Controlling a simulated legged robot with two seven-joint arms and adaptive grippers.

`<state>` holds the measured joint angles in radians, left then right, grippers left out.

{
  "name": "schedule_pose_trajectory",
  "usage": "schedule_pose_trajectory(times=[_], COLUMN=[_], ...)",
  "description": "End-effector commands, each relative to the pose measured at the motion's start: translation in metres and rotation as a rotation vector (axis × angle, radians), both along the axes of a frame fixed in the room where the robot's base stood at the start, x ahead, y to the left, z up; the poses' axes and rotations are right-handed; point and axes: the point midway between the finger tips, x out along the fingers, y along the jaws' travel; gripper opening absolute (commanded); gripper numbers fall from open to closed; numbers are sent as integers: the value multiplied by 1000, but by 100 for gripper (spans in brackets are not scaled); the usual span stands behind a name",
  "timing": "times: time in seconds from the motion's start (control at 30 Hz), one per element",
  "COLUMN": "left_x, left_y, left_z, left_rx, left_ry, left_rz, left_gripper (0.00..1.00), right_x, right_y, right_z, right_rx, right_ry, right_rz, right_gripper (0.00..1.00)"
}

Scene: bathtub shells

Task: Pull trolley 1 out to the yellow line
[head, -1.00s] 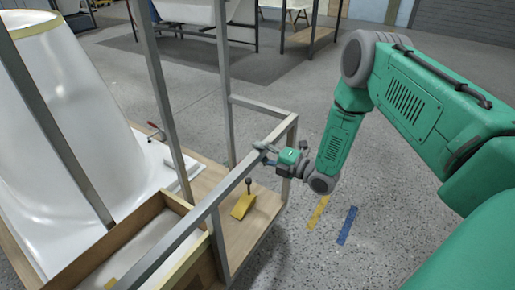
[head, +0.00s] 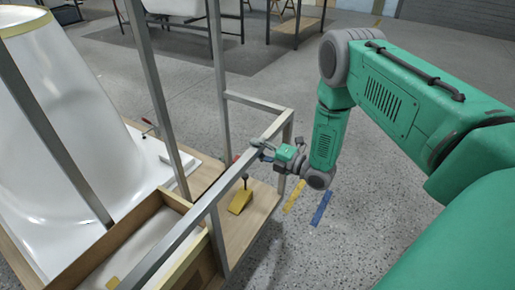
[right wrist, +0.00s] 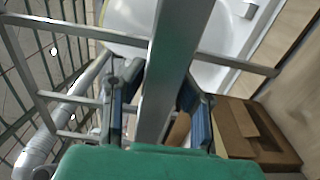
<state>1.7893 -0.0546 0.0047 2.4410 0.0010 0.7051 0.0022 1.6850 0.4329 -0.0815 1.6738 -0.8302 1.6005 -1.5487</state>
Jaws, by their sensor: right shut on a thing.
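The trolley (head: 243,238) has a grey metal frame and a wooden deck, and carries a white tub shell (head: 62,135). I see no number on it. My right gripper (head: 264,150) is shut on the grey rail at the trolley's end. In the right wrist view, its two fingers (right wrist: 155,105) lie on either side of the grey bar (right wrist: 168,72). The yellow line (head: 294,197) is a short strip on the floor, just right of the trolley's end and below my right gripper in the picture. My left gripper is out of view.
A blue strip (head: 321,208) lies on the floor right of the yellow one. A yellow wedge (head: 240,201) and an open wooden box (head: 137,238) are on the trolley deck. Other stands (head: 297,22) are at the back. The floor between is clear.

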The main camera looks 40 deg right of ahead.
Motion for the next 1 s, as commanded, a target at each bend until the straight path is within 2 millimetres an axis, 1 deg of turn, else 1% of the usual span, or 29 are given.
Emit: schedule_pose_trajectory(times=[0.03, 0.37, 0.4, 0.43, 0.47, 0.73, 0.83, 0.93, 1.0], left_x=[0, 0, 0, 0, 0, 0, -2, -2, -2], left_y=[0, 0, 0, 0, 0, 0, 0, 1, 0], left_z=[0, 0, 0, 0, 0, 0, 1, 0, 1], left_rx=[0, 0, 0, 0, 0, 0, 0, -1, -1], left_ry=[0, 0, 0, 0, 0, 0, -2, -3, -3], left_rz=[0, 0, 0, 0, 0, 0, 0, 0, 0], left_gripper=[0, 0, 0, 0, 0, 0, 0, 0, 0], right_x=[-4, -5, -5, -5, -5, -4, -7, -17, -28], right_y=[-2, -2, -2, -2, -2, -1, -2, -6, -11], right_z=[-6, -6, -6, -6, -6, -2, -2, -2, -2], right_rx=[-8, -8, -8, -8, -7, -4, -4, -3, -3], right_ry=[14, 15, 15, 15, 15, 7, 6, 7, 9], right_rz=[-3, -3, -3, -3, -2, 0, 0, 0, -1], right_gripper=[0, 0, 28, 38, 47, 47, 47, 47, 47])
